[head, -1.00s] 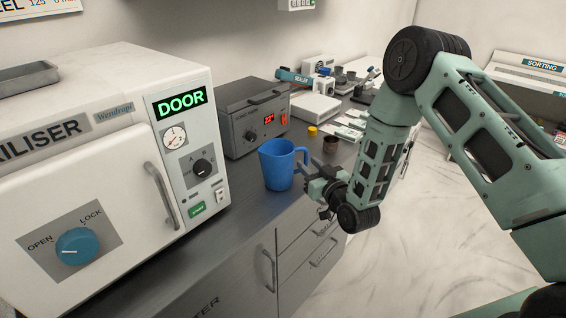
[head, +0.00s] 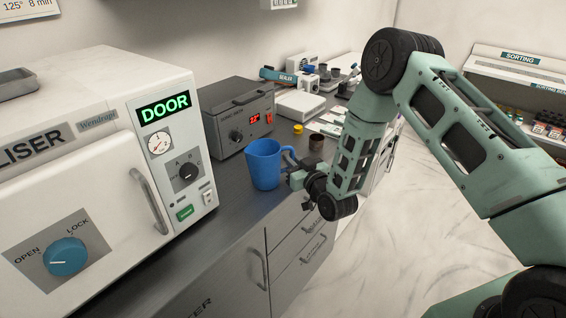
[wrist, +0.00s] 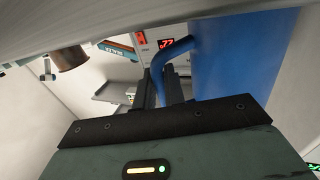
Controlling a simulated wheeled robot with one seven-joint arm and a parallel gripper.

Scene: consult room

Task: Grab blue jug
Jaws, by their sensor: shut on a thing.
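The blue jug (head: 263,165) stands upright on the dark counter (head: 235,208), between the steriliser and the counter's front edge. Its handle faces right, towards my gripper (head: 292,172). My gripper is shut on the jug's handle, coming in from the right. In the wrist view the handle (wrist: 172,58) passes between the fingers (wrist: 165,88) and the jug's body (wrist: 232,55) fills the upper right. The fingertips are partly hidden behind the handle.
A white steriliser (head: 95,130) with a door handle stands close on the left. A grey box with a red display (head: 238,118) is behind the jug. A brown cup (head: 316,142) and a yellow cap (head: 298,129) stand beyond. Open floor (head: 400,240) lies to the right.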

